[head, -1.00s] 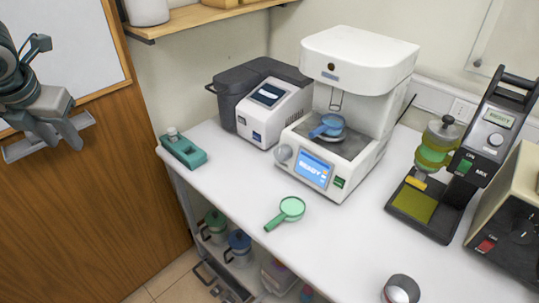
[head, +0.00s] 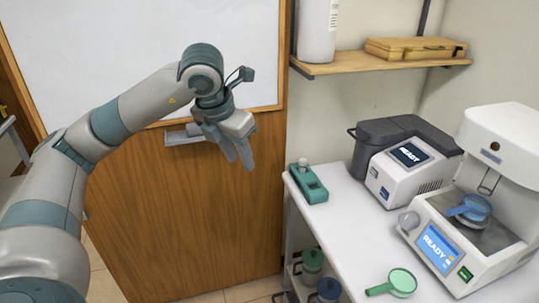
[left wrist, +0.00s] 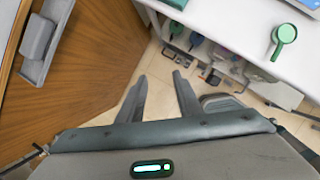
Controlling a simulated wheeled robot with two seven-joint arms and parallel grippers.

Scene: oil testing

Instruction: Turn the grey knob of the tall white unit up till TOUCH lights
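The tall white unit (head: 500,150) stands on the bench at the right of the head view. Its screen (head: 438,248) reads READY, and its grey knob (head: 408,220) sits left of the screen on the front face. A blue dish with a handle (head: 472,210) sits on its platform. My left gripper (head: 242,163) is open and empty, in front of the wooden door, well left of the unit and apart from it. The gripper's two spread fingers (left wrist: 160,95) also show in the left wrist view, with nothing between them. My right gripper is not in view.
A grey-and-white device (head: 400,165) and a teal block (head: 307,184) stand on the bench's left part. A green-handled dish (head: 396,284) lies near the front edge. A wooden shelf (head: 350,65) hangs above. Lidded pots (head: 312,262) stand below the bench.

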